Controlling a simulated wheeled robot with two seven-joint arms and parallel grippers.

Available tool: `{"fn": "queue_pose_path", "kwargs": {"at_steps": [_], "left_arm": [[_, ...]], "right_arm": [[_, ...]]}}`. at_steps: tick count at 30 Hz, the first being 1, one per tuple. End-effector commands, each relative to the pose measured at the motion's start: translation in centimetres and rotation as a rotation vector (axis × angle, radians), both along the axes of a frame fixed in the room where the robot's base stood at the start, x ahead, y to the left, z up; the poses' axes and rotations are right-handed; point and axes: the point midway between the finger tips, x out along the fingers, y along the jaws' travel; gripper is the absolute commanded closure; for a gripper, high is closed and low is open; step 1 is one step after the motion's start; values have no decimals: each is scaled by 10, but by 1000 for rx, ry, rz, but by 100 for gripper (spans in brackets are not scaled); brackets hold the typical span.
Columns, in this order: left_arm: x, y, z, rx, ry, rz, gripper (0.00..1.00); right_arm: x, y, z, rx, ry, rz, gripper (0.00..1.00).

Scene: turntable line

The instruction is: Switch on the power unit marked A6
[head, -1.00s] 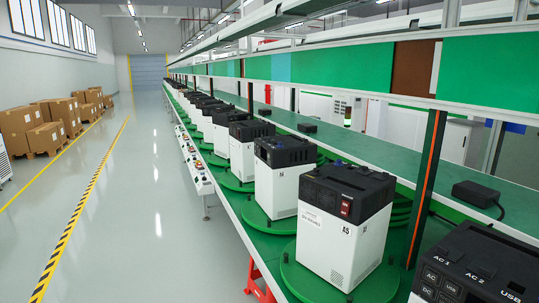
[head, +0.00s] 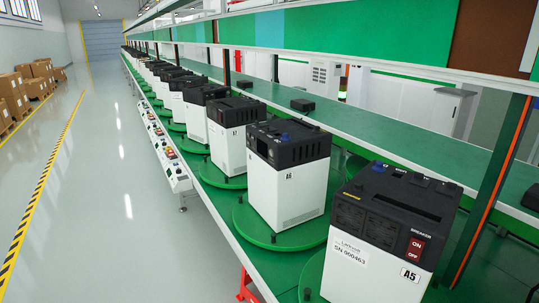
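The power unit marked A6 (head: 288,200) is a white box with a black top. It stands upright on a round green turntable plate (head: 250,232) at the middle of the head view. Its A6 label is on the white front, and a blue part shows on its top. I see no red breaker switch on its visible faces. The unit marked A5 (head: 375,262) stands nearer, at the lower right. It has a red ON/OFF breaker switch (head: 416,246) on its black front; its setting is unclear. Neither of my grippers is in view.
More units, such as the one marked A7 (head: 229,148), recede along the green line. A control panel with buttons (head: 168,156) runs along its left edge. The grey aisle floor (head: 110,210) on the left is clear up to the cardboard boxes (head: 12,98).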

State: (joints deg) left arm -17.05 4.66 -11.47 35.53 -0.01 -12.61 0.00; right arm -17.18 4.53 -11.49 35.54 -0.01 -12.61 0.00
Motion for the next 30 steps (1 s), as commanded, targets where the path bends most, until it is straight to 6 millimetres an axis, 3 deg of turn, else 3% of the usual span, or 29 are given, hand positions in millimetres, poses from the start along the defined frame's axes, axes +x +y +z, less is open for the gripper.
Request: {"fn": "queue_pose_path", "kwargs": {"at_steps": [11,15,18,30], "left_arm": [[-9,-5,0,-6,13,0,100],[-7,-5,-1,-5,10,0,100],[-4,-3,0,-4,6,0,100],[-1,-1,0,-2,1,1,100]], "right_arm": [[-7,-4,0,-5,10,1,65],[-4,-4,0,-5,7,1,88],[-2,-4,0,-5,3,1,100],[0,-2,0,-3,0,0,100]]}}
